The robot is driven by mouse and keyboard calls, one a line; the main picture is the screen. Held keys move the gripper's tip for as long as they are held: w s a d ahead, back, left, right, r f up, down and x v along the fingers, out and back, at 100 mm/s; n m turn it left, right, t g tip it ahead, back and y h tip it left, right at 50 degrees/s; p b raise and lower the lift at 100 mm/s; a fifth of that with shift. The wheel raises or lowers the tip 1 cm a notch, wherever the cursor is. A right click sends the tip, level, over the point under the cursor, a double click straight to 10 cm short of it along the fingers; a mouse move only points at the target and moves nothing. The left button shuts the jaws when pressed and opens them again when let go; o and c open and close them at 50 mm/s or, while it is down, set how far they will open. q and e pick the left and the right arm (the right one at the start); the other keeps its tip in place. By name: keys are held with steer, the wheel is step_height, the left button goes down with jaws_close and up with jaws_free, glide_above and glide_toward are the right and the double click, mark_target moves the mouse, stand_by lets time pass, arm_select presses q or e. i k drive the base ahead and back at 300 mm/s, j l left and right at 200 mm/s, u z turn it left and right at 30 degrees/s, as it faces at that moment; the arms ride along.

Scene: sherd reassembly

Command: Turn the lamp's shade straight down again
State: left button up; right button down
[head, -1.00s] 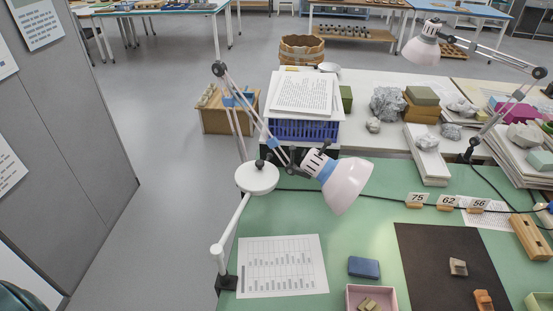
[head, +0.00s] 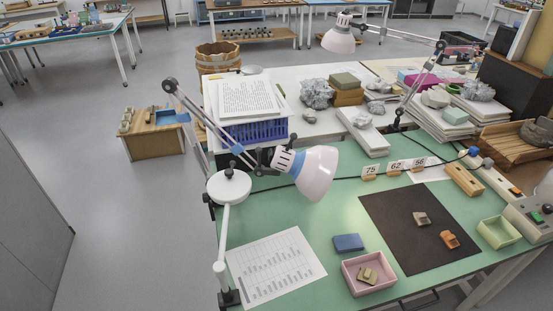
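The near lamp has a pale pinkish-white shade (head: 315,172) with a blue band at its neck. The shade is tilted, its mouth facing down and to the right, above the green table (head: 340,208). Its jointed grey arm (head: 205,122) rises to the left behind the shade. A white post with a round white disc (head: 229,186) stands by the table's left edge on a dark clamp (head: 229,298). A second lamp with a similar shade (head: 339,40) stands farther back. Neither of my grippers is in view.
A printed sheet (head: 275,267), blue block (head: 348,242), pink tray (head: 348,281) and dark mat (head: 390,222) with sherds lie on the green table. A blue crate (head: 255,133) with papers stands behind the lamp. Floor (head: 110,230) is clear at left.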

mark_target(313, 171)
steer(key=i+j+z, duration=0.15)
steer(key=j, duration=1.1)
steer(key=k, duration=0.05)
